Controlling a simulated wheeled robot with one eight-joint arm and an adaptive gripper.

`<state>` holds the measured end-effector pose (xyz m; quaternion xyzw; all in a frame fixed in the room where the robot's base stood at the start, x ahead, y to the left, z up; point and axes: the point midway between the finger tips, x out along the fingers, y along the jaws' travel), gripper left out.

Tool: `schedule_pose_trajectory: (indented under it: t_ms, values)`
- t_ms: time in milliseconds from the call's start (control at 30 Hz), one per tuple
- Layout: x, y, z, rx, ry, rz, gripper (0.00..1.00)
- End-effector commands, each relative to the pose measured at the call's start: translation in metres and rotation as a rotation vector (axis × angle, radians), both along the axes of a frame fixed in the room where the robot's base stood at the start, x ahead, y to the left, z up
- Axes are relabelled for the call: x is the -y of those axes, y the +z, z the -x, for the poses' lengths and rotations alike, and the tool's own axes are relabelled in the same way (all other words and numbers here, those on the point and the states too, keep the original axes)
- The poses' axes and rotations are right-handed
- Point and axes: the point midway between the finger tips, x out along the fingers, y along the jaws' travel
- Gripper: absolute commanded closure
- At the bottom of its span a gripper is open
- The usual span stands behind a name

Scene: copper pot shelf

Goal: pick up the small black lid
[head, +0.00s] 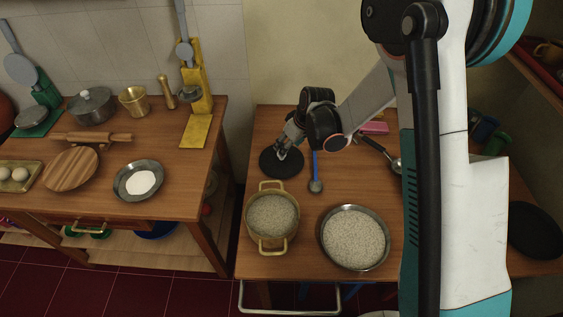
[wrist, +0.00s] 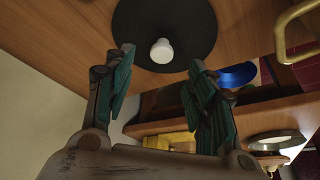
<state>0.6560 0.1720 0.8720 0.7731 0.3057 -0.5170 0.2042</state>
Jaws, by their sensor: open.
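The small black lid (head: 270,163) lies flat on the right-hand wooden table in the head view, behind the brass pot. I cannot tell how high the fingers are above the lid.
A brass pot (head: 272,220) of grain and a metal pan (head: 355,238) of grain stand in front of the lid. A blue-handled ladle (head: 315,180) lies to its right. A gap separates this table from the left table (head: 185,190). Another black disc (head: 533,230) is at the far right.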

Motion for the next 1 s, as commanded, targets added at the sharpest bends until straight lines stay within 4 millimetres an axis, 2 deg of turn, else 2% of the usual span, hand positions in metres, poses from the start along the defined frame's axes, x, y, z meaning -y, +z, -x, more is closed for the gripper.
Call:
schedule_pose_trajectory:
  t_ms: [33, 333, 600, 867, 1000]
  values:
    - [-0.002, -0.006, -0.001, 0.0, 0.0, 0.0, 0.49]
    - [-0.007, -0.022, -0.006, 0.0, 0.0, 0.0, 0.49]
    - [-0.018, -0.057, -0.016, 0.0, 0.0, 0.0, 0.49]
    - [-0.019, -0.059, -0.017, 0.0, 0.0, 0.0, 0.49]
    - [-0.019, -0.059, -0.017, 0.0, 0.0, 0.0, 0.79]
